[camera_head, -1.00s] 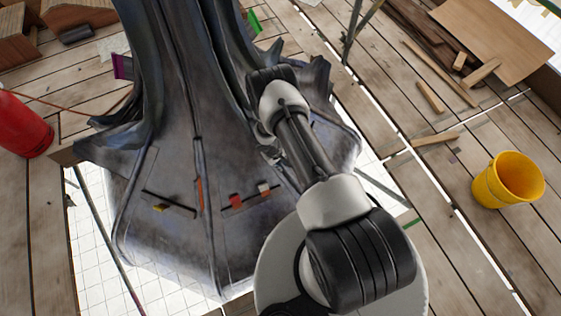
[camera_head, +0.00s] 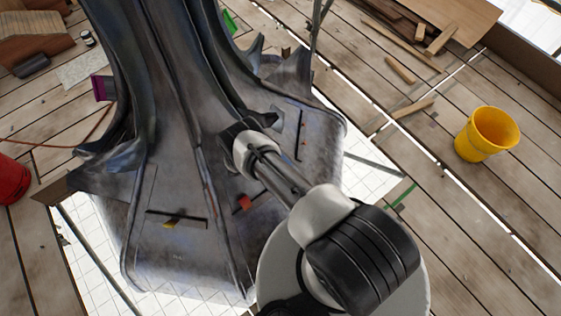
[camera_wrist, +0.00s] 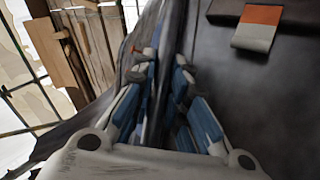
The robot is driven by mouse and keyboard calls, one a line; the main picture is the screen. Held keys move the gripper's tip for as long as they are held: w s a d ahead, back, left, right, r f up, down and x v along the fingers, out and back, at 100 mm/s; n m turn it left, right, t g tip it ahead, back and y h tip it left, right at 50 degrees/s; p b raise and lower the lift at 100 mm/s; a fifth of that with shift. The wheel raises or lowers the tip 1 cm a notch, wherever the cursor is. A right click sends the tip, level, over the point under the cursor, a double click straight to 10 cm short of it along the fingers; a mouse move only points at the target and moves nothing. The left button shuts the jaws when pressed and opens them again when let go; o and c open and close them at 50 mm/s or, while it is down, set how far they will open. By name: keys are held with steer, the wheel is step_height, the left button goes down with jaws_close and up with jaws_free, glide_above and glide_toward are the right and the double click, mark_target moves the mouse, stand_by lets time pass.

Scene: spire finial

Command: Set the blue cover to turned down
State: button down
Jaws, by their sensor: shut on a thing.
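No blue cover can be made out for sure in either view. My gripper (camera_wrist: 165,85) has blue-sided fingers, closed about a thin dark edge (camera_wrist: 170,60) that looks like a ridge of the spire. The fingertips are partly blurred, so the exact contact is unclear. In the head view my arm hides the gripper's fingers against the spire (camera_head: 165,80). An orange and white flap (camera_wrist: 258,28) hangs from a dark bar at the upper right of the wrist view. A red flap (camera_head: 243,203) and a yellow flap (camera_head: 172,223) sit at slots on the spire's lower faces.
A yellow bucket (camera_head: 487,133) stands on the plank deck (camera_head: 455,215) at the right. A red cylinder (camera_head: 12,180) is at the left edge. A purple tab (camera_head: 101,88) and a green tab (camera_head: 230,22) stick out from the spire. Loose timber lies at the upper right.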

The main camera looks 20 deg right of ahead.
steer(key=shift+w+a+f+m+h+b, duration=0.15)
steer(key=shift+a+f+m+h+b, duration=0.35)
steer(key=shift+f+m+h, duration=0.3)
steer(key=shift+r, duration=0.1)
steer(key=c, duration=1.6)
jaws_free()
steer(key=shift+w, duration=0.1)
steer(key=shift+o, duration=0.2)
steer(key=shift+r, duration=0.15)
steer(key=v, duration=1.2)
steer(key=shift+a, duration=0.15)
